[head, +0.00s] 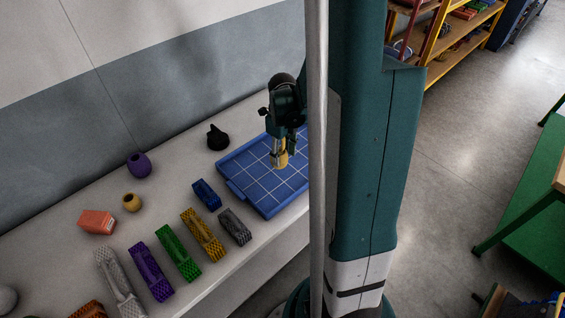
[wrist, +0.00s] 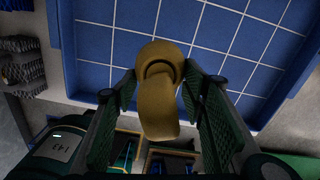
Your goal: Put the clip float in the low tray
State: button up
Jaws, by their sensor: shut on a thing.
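The low tray (head: 262,189) is blue with a pale grid on its floor and lies on the grey bench in the head view. Its rim and floor fill much of the wrist view (wrist: 105,50). The clip float (head: 281,160) is a yellow-tan rounded piece with a ring-shaped end. My gripper (head: 277,150) points down over the tray and is shut on the float. In the wrist view the float (wrist: 158,90) sits between the two finger pads (wrist: 160,100), over the tray floor. I cannot tell whether it touches the floor.
Left of the tray are a black knobbed piece (head: 217,138), a purple float (head: 139,165), a small tan float (head: 132,202) and an orange block (head: 97,222). Several coloured ribbed pieces, such as a green one (head: 177,252), line the bench front. A small blue block (head: 206,194) lies near the tray.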

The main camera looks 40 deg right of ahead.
jog(key=shift+f, duration=0.25)
jog(key=shift+f, duration=0.1)
jog(key=shift+f+b, duration=0.3)
jog(key=shift+f, duration=1.7)
jog(key=shift+f, duration=0.15)
jog(key=o, duration=0.9)
jog(key=shift+r, duration=0.2)
jog(key=shift+r+p, duration=0.8)
jog(key=shift+r, duration=5.2)
